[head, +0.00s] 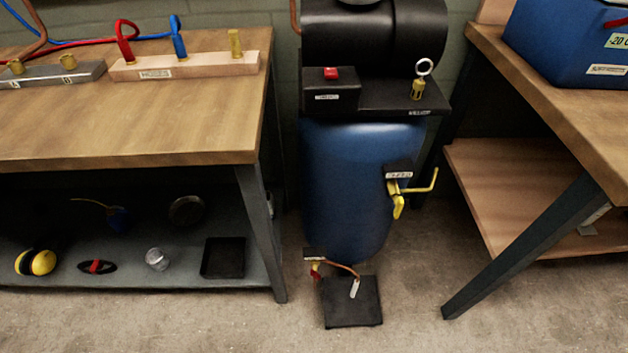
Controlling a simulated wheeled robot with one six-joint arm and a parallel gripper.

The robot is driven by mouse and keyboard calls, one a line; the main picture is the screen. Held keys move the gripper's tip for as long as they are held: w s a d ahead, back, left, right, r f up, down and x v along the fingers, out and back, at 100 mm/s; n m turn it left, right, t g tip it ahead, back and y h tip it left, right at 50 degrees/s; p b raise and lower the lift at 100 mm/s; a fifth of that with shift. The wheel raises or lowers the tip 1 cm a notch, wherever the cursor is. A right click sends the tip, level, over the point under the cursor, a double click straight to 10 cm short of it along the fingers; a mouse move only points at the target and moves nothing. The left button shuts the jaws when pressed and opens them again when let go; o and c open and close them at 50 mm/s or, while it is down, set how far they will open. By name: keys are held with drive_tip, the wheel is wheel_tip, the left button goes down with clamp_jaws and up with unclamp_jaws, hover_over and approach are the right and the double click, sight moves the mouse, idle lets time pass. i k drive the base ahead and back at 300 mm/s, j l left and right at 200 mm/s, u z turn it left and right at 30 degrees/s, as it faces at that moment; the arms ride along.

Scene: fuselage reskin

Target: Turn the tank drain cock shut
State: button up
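A blue upright tank (350,185) stands on the floor between two benches. Low at its front left is a small brass cock with a red handle (316,272), under a small black label plate (314,255). I take this to be the drain cock. A thin copper tube (343,267) runs from it over a black square tray (340,311) on the floor. A pale tag (355,288) hangs at the tube's end. The handle is too small to tell whether it is open or shut. My gripper is not in view.
A yellow-handled valve (399,205) with a label projects from the tank's right side. A black compressor (370,35) sits above it. The left bench (140,130) and right bench leg (520,245) flank the tank. Floor in front of the tray is clear.

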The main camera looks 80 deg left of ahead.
sight(314, 273)
drive_tip(key=u, duration=2.2)
